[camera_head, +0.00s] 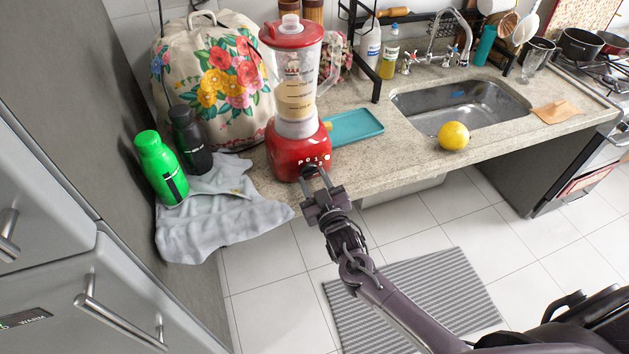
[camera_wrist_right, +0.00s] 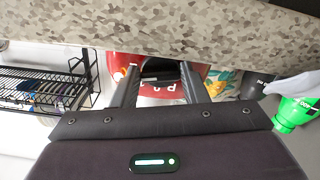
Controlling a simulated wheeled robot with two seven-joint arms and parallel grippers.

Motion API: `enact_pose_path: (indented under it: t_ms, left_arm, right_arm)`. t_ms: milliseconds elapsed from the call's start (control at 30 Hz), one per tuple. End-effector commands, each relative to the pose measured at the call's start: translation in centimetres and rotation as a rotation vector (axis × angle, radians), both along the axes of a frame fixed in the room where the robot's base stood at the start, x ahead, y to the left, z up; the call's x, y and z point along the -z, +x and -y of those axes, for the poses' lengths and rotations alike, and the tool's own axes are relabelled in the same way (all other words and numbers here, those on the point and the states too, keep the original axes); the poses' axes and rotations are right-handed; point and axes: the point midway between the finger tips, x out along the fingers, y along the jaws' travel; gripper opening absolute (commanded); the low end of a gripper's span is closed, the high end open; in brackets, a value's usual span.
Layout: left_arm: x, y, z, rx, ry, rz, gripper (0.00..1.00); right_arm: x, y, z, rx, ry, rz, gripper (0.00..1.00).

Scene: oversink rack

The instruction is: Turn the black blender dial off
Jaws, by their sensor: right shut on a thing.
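The red blender (camera_head: 298,148) stands upright on the stone counter near its front edge, with its red lid on and a tan mixture in the clear jar. Its black dial (camera_head: 308,169) is low on the front of the red base, below a row of white marks. My right gripper (camera_head: 316,178) reaches up from below, with its fingers at the dial. In the right wrist view, the black dial (camera_wrist_right: 160,76) shows between the two fingertips against the red base, and the fingers are closed on it. The dial's exact setting is hard to read. My left gripper is out of view.
A grey cloth (camera_head: 220,215) with a green bottle (camera_head: 160,165) and a dark bottle (camera_head: 190,140) lies left of the blender. A teal tray (camera_head: 355,128) is to its right. A yellow fruit (camera_head: 454,136) sits before the sink (camera_head: 465,105). The counter edge is close to my right gripper.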

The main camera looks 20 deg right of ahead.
Motion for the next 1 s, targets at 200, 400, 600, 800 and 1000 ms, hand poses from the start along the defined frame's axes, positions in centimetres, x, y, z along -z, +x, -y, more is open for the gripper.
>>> enact_pose_path:
  t_ms: [200, 400, 600, 800, 1000]
  left_arm:
    - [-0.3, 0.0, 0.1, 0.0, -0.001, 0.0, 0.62]
    - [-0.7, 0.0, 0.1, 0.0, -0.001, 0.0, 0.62]
    - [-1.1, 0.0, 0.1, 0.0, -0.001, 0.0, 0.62]
    - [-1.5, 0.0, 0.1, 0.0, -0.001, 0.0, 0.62]
    - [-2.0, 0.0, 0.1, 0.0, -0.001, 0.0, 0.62]
  right_arm:
    - [-0.1, 0.0, 0.0, -0.001, -0.143, 0.006, 0.17]
    - [-0.2, 0.0, 0.1, -0.001, -0.327, 0.012, 0.17]
    - [-0.2, 0.0, 0.2, -0.002, -0.518, 0.018, 0.17]
    - [-0.3, 0.0, 0.3, -0.002, -0.709, 0.024, 0.17]
    - [-0.4, 0.0, 0.3, -0.002, -0.896, 0.031, 0.17]
